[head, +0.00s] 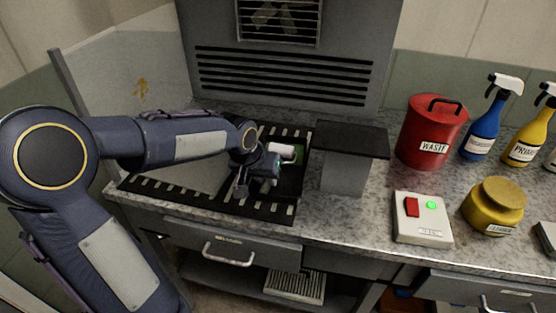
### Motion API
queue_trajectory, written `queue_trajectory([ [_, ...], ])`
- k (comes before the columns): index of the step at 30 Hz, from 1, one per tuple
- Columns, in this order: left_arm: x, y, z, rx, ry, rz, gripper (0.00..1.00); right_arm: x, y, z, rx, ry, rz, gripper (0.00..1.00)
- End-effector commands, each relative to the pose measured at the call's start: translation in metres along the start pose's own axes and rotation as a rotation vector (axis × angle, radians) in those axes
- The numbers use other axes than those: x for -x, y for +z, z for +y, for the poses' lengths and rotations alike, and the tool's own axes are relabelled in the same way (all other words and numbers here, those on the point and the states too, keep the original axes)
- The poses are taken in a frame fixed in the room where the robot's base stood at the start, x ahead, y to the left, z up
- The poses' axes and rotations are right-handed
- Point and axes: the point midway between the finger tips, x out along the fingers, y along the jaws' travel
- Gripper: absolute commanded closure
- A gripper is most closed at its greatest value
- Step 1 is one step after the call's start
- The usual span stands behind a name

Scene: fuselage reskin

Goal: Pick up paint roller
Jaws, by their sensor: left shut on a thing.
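The fingers and the roller's handle are small and partly hidden by my wrist, so the exact grip is unclear. My right gripper is out of view.
A grey block with a dark top (345,176) stands just right of the tray (278,208). A vented grey panel (290,95) rises behind.

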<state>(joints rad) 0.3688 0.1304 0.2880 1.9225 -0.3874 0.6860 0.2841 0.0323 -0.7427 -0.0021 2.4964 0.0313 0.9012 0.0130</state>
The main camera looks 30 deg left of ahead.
Motion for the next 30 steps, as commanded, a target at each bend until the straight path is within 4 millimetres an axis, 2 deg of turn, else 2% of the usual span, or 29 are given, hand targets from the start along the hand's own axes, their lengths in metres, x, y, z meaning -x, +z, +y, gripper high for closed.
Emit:
queue_trajectory([
  [11,0.003,-0.001,0.003,-0.003,0.005,0.000,1.00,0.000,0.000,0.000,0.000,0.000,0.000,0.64],
  [14,0.016,-0.007,0.005,-0.003,0.003,0.004,1.00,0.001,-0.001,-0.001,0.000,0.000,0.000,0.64],
  [24,0.077,-0.033,0.015,-0.003,0.003,0.005,1.00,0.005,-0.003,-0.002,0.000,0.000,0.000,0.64],
  [30,0.091,-0.038,0.017,-0.003,0.003,0.002,1.00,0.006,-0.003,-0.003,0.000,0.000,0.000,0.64],
])
